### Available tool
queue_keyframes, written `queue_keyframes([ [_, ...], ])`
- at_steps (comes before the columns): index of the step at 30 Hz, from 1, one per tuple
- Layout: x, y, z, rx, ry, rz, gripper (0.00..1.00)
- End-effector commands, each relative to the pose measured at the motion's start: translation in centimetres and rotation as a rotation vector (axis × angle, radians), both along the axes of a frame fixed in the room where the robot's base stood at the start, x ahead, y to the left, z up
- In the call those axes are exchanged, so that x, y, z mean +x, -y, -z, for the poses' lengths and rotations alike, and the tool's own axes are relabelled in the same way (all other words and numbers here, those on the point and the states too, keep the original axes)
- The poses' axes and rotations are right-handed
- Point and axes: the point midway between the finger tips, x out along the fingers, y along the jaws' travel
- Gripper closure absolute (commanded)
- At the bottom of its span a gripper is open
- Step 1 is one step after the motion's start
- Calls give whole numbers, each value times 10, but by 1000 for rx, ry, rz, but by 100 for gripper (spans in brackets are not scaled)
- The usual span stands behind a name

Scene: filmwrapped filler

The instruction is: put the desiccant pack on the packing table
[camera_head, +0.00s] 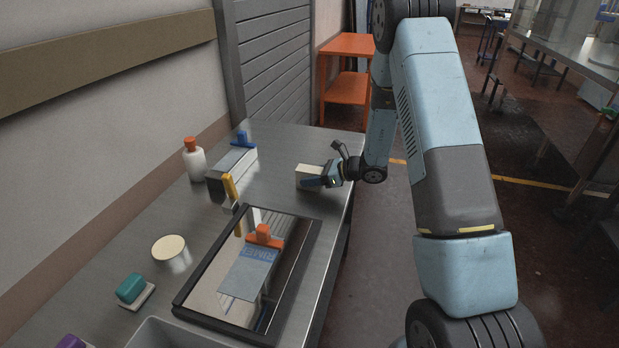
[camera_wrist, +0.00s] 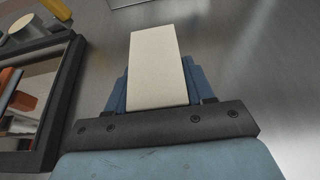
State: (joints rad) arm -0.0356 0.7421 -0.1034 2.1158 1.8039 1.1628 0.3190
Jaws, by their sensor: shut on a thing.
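A cream block (camera_head: 309,174), which seems to be the desiccant pack, is between the blue fingers of my gripper (camera_head: 322,182) over the right side of the metal table (camera_head: 285,150). In the wrist view the block (camera_wrist: 158,62) sticks out past the fingers, which are shut on its sides. My gripper (camera_wrist: 157,85) hides the near end of the block. I cannot tell whether the block touches the table top.
A white bottle (camera_head: 195,162), grey box (camera_head: 229,165), yellow-handled tool (camera_head: 230,186), round cream-topped item (camera_head: 169,247) and teal item (camera_head: 131,288) stand left. Bare table surrounds the block.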

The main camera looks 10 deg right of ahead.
Motion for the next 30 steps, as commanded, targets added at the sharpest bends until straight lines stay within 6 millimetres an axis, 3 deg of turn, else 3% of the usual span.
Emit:
queue_keyframes([
  [3, 0, 0, 1, 0, 0, 0, 85],
  [4, 0, 0, 2, 0, -1, 0, 47],
  [12, 0, 0, 1, 0, 0, 0, 22],
  [22, -1, 4, -2, 0, 0, 1, 22],
  [30, -15, 41, -18, -1, 1, 4, 22],
])
